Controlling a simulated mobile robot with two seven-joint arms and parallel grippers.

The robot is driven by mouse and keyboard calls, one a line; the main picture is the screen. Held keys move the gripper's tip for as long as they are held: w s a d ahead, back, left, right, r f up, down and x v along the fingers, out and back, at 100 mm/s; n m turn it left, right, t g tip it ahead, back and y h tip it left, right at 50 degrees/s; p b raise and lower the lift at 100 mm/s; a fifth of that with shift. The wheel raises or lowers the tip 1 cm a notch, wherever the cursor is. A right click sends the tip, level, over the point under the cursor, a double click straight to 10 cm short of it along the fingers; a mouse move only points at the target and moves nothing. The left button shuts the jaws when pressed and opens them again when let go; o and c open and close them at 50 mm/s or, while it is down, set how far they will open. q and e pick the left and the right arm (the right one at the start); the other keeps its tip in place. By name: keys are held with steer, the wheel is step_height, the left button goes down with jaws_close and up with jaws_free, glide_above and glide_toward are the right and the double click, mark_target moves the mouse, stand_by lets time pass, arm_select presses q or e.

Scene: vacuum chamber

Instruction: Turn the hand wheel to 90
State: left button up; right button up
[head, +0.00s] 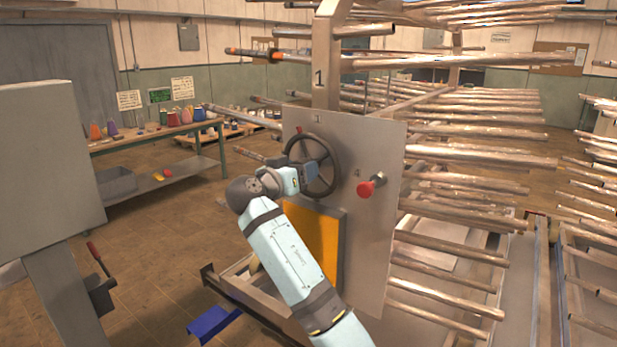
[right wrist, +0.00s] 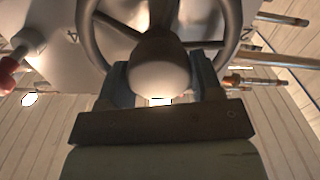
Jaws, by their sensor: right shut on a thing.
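The hand wheel (head: 334,168) is a dark spoked ring mounted on the pale metal panel (head: 383,145) in the middle of the head view. In the right wrist view the wheel (right wrist: 233,25) fills the top, with its spokes and rounded knob (right wrist: 158,72) near the camera. My left gripper is not in view.
A red knob (head: 367,189) sticks out of the panel to the right of the wheel. An orange plate (head: 315,240) is below it. Racks of metal rods (head: 470,156) crowd the right. A workbench (head: 150,135) with colored items stands back left, and open floor lies between.

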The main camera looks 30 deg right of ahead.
steer(key=shift+n, duration=0.9)
steer(key=shift+n+p, duration=0.4)
steer(key=shift+n, duration=0.1)
steer(key=n+p, duration=0.1)
steer(key=n, duration=0.1)
steer(key=shift+w+r+n, duration=0.1)
steer(key=shift+n, duration=0.2)
steer(key=n+p, duration=0.3)
steer(key=n, duration=0.1)
steer(key=n+p, duration=0.2)
steer(key=n, duration=0.1)
steer(key=shift+w, duration=0.1)
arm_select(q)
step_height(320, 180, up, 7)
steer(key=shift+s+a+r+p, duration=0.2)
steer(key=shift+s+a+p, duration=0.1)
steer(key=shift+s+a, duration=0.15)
arm_select(e)
steer(key=shift+f+n, duration=0.2)
steer(key=shift+n, duration=0.3)
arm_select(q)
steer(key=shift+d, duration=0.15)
arm_select(e)
steer(key=o, duration=1.3)
steer(key=shift+c, duration=0.2)
steer(key=shift+a, duration=0.1)
